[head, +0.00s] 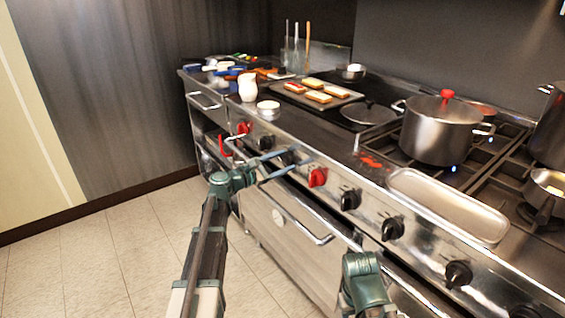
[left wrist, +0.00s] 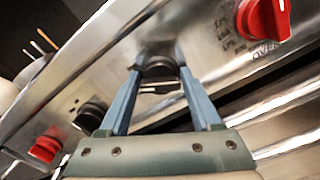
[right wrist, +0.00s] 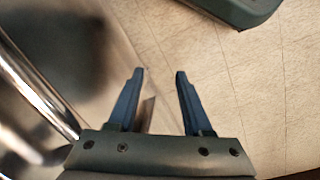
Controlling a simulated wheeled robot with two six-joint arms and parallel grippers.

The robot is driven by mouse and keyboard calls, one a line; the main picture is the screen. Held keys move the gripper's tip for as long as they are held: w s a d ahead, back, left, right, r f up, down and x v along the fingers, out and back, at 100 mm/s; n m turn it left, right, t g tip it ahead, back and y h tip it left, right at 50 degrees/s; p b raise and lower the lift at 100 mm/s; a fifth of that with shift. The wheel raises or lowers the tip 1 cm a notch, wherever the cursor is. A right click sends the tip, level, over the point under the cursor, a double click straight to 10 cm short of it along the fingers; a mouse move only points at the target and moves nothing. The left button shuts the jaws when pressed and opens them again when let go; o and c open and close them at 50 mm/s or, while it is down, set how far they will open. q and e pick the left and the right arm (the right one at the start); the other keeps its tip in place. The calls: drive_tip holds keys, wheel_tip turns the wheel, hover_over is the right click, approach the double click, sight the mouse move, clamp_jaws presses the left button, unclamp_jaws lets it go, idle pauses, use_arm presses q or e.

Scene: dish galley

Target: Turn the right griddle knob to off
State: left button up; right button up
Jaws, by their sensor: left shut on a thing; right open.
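The right griddle knob (head: 288,157) is a black knob on the steel front panel, between another black knob (head: 266,142) and a red oven knob (head: 317,177). My left gripper (head: 284,161) is shut on it, one blue finger on each side. In the left wrist view, the right griddle knob (left wrist: 158,66) sits between the fingertips, and the left black knob (left wrist: 90,115) is off to the left. The fingers partly cover the held knob in the head view. My right gripper (right wrist: 158,75) is open and empty, low in front of the range.
Oven door handles (head: 296,212) stick out below the panel. The griddle top holds a tray of toasts (head: 338,94), a white jug (head: 247,87) and a small bowl (head: 268,107). A pot (head: 438,130) stands on a lit burner. The tiled floor (head: 130,245) at left is clear.

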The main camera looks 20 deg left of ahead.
use_arm(q)
drive_tip(key=m, duration=0.6)
drive_tip(key=shift+s+d+f, duration=0.1)
drive_tip(key=shift+f+m, duration=0.15)
drive_tip(key=shift+m, duration=2.95)
drive_tip(key=o, duration=1.4)
drive_tip(key=shift+c, duration=0.2)
drive_tip(key=v, duration=1.3)
drive_tip(key=shift+s+a, duration=0.25)
drive_tip(key=shift+s, duration=0.05)
